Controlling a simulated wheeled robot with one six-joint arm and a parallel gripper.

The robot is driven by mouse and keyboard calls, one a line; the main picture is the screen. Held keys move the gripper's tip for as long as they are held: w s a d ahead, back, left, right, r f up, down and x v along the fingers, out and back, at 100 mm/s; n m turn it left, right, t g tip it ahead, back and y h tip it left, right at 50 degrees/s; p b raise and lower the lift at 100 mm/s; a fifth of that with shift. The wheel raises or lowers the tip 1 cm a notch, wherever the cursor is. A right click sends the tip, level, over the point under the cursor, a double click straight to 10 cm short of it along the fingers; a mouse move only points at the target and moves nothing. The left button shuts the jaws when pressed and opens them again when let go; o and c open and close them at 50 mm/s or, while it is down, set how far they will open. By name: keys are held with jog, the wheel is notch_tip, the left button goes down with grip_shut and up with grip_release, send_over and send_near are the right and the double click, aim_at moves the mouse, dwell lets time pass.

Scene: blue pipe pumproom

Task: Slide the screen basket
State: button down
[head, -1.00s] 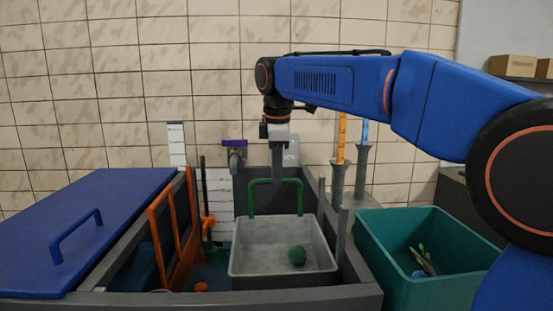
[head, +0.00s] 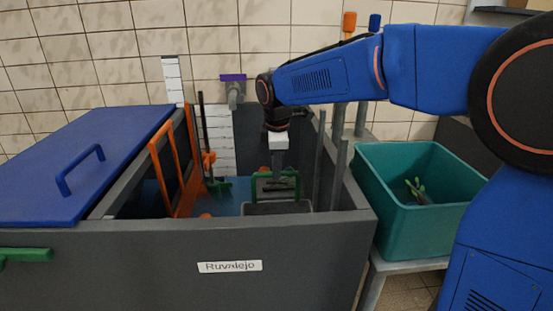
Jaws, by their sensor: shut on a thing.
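The grey screen basket (head: 262,208) is down inside the dark grey tank (head: 150,255). Only its upper edge shows above the tank's front wall; its inside and contents are mostly hidden. Its green handle (head: 257,187) stands up at the basket's far side. My gripper (head: 277,176) points straight down, shut on the handle. The fingertips are small and dark against the tank's inside.
A blue lid (head: 85,165) covers the tank's left part. An orange frame (head: 162,178) stands left of the basket, grey posts (head: 338,170) to its right. A teal bin (head: 400,222) with twig-like bits stands outside at right. The tiled wall closes the back.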

jog(key=shift+f, duration=0.35)
jog(key=c, duration=1.8)
grip_release()
jog(key=shift+o, duration=0.2)
jog(key=shift+r, duration=0.2)
jog(key=s+r, duration=0.3)
jog(key=r, duration=1.3)
jog(key=shift+s+r, duration=0.2)
jog(key=shift+r, duration=0.2)
jog(key=shift+s, duration=0.1)
